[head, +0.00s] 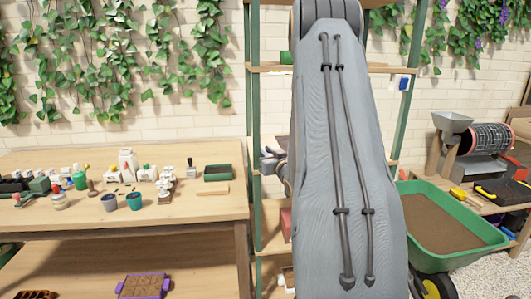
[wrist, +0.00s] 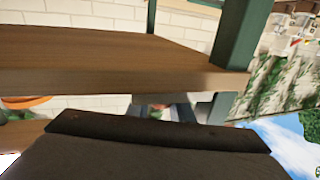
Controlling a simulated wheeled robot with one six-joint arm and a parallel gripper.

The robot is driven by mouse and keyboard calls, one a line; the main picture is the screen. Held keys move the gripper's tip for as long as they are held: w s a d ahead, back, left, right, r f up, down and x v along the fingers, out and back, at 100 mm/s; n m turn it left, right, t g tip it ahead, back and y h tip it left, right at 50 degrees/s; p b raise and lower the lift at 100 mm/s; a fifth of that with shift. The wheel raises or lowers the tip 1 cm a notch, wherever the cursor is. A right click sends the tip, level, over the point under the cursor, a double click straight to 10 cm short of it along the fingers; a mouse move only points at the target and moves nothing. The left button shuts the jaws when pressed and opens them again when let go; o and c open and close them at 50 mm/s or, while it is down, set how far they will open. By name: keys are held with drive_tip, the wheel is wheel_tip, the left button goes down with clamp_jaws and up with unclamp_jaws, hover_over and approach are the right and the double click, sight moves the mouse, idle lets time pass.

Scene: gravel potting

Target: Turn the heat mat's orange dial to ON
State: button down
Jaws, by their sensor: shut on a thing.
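I cannot make out the heat mat or its orange dial in either view. In the head view my arm hides the middle of the shelf rack, and my gripper's fingertips are hidden. In the wrist view the dark body of my gripper fills the bottom, and grey finger parts (wrist: 168,107) show just past its front edge, below a wooden shelf board. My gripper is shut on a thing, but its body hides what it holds.
A wooden shelf board (wrist: 110,62) and a green rack post (wrist: 238,35) are close in the wrist view. An orange rim (wrist: 28,102) shows at left under the board. In the head view, a wooden bench (head: 60,222) stands left and a green wheelbarrow (head: 487,228) right.

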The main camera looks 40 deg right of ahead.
drive_tip(key=n+y, duration=0.2)
drive_tip(key=y, duration=0.1)
drive_tip(key=a+n+y+p, duration=0.1)
drive_tip(key=n+y, duration=0.1)
drive_tip(key=y, duration=0.1)
drive_tip(key=shift+a+t, duration=0.1)
drive_tip(key=shift+t, duration=0.2)
drive_tip(key=shift+a+n+g+y+p, duration=0.3)
drive_tip(key=shift+n+y, duration=0.5)
drive_tip(key=shift+y, duration=0.4)
drive_tip(key=shift+a+n+g+y+p, duration=0.2)
drive_tip(key=shift+a+n+y+p, duration=0.15)
drive_tip(key=shift+n+y, duration=0.65)
drive_tip(key=shift+y, duration=0.4)
drive_tip(key=c, duration=1.9)
unclamp_jaws()
drive_tip(key=shift+o, duration=0.2)
drive_tip(key=shift+m, duration=0.3)
